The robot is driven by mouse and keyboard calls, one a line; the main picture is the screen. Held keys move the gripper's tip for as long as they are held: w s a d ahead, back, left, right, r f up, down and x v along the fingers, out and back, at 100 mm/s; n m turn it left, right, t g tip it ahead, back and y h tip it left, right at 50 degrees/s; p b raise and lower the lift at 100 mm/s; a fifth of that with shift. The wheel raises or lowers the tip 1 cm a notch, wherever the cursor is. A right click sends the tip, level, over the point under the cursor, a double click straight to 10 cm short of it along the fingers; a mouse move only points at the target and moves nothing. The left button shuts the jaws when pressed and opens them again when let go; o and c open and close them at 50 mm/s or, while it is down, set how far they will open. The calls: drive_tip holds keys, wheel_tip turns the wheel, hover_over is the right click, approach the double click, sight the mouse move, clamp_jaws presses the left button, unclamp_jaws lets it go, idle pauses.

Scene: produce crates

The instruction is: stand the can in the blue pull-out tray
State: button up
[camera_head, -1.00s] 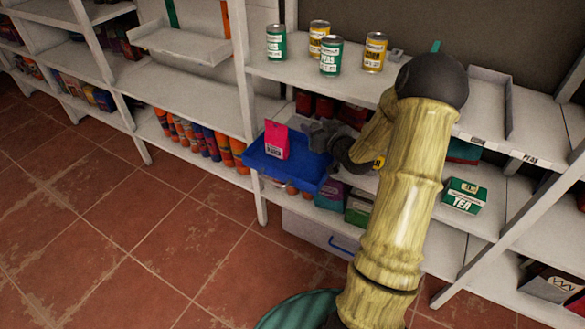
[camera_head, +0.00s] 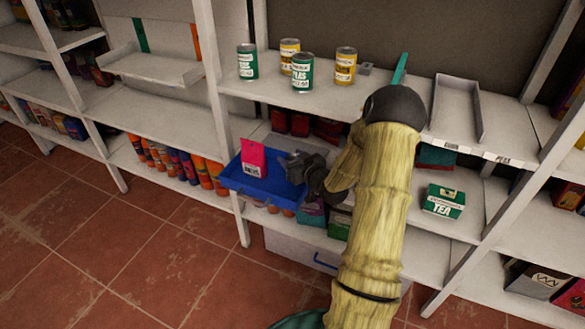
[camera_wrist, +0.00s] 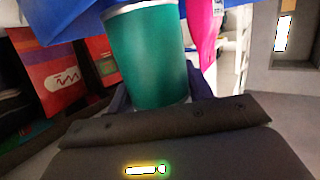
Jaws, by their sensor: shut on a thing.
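The blue pull-out tray (camera_head: 235,182) juts out from the middle shelf in the head view. A pink packet (camera_head: 253,158) stands at its left side. My gripper (camera_head: 290,162) is at the right part of the tray, low over it. In the wrist view it is shut on a green can (camera_wrist: 148,60) with a pale metal rim. The blue tray (camera_wrist: 60,22) and the pink packet (camera_wrist: 205,25) show close to the can there. In the head view I cannot make out the held can, nor whether it touches the tray floor.
Several green and yellow cans (camera_head: 303,72) stand on the shelf above. A green tea box (camera_head: 443,202) is on the shelf to the right. A grey tray (camera_head: 470,105) lies on the upper right shelf. A white shelf post (camera_head: 212,60) rises left of the blue tray.

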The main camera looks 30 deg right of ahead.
drive_tip(key=shift+f+b, duration=0.45)
drive_tip(key=shift+f, duration=1.4)
drive_tip(key=shift+f, duration=0.2)
drive_tip(key=o, duration=1.1)
drive_tip(key=shift+r, duration=0.15)
drive_tip(key=shift+s+r, duration=0.1)
drive_tip(key=shift+s, duration=0.05)
drive_tip(key=a+p+v, duration=0.1)
drive_tip(key=v, duration=1)
drive_tip(key=shift+s+d, duration=0.35)
drive_tip(key=shift+d, duration=0.1)
